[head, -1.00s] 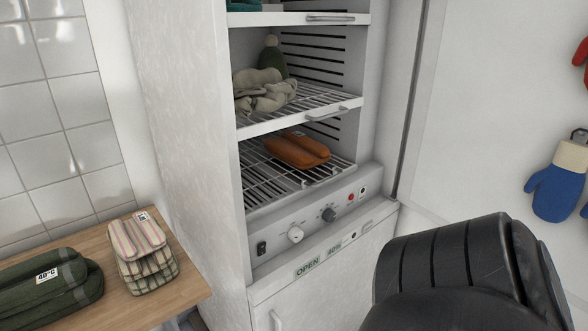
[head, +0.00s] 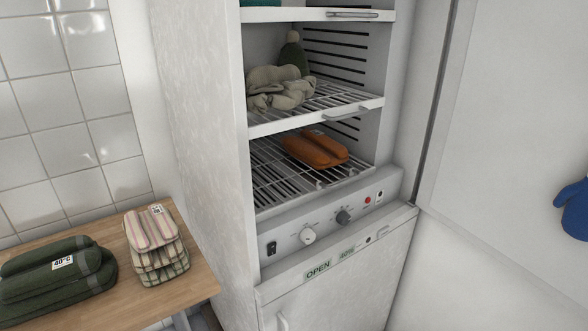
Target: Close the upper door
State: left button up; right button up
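The tall white cabinet (head: 198,150) stands in the middle of the head view with its upper compartment open. The upper door (head: 508,130) is swung wide open to the right, its pale inner face toward me. Its hinge edge runs beside the cabinet's right side; its far edge is out of view. Inside are wire shelves with an orange folded item (head: 314,148), a grey-beige crumpled cloth (head: 280,90) and a dark green knitted item (head: 294,52). Neither gripper shows in the head view.
A blue mitten (head: 574,208) shows against the door at the right. The lower door (head: 350,285) is shut below the control panel (head: 325,222). A wooden table (head: 190,285) at left holds striped folded cloth (head: 154,245) and dark green folded cloth (head: 55,272).

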aim_at(510, 131)
jog(key=k, duration=1.25)
jog(key=z, duration=0.85)
jog(key=i, duration=1.2)
jog(key=z, duration=0.1)
